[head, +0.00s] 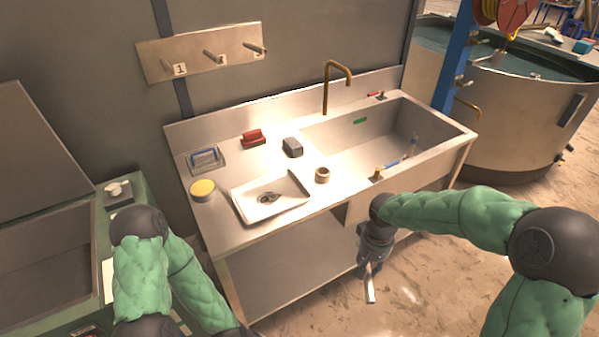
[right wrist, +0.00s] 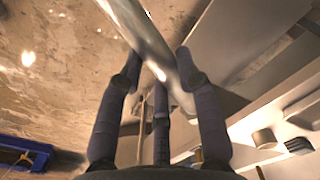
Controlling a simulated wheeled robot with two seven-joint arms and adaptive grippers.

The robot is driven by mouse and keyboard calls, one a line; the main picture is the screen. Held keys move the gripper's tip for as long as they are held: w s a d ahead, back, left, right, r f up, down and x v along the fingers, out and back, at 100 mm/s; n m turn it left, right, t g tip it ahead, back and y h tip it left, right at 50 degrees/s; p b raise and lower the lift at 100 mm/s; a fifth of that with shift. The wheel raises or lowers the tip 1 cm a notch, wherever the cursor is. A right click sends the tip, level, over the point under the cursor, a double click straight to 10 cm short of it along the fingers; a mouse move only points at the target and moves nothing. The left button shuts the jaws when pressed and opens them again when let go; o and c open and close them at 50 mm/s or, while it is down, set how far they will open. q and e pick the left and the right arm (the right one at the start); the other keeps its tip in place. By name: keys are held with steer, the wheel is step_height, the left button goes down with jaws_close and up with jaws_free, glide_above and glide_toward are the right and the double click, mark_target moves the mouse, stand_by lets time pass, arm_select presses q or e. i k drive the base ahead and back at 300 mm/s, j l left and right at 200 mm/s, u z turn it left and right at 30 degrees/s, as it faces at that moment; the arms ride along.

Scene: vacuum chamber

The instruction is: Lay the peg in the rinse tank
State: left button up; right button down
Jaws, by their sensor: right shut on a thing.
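The peg (head: 371,288) is a shiny metal rod. My right gripper (head: 373,262) is shut on it in front of the bench, below the bench top, with the peg pointing down toward the floor. In the right wrist view, the peg (right wrist: 150,42) passes between the dark fingers of the right gripper (right wrist: 158,82). The rinse tank (head: 328,134) appears to be the rectangular steel basin in the right half of the bench, beyond and above the gripper. My left arm shows at lower left, but its gripper is out of view.
A white tray (head: 245,205), a yellow-topped round tin (head: 203,190), a dark block (head: 292,147) and a small ring (head: 322,175) are on the bench. A brass faucet (head: 326,88) stands behind the basin. A blue-handled tool (head: 392,165) lies by the basin's front edge.

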mark_target(357, 172)
steer(key=i+l+u, duration=0.1)
steer(key=u, duration=0.4)
steer(key=i+l+u, duration=0.1)
steer(key=l+u, duration=0.15)
steer(key=u, duration=0.25)
steer(key=l+u, duration=0.25)
steer(key=u, duration=0.2)
steer(key=i+l, duration=0.1)
steer(key=l, duration=1.65)
steer(key=i+l, duration=0.15)
steer(key=l, duration=0.75)
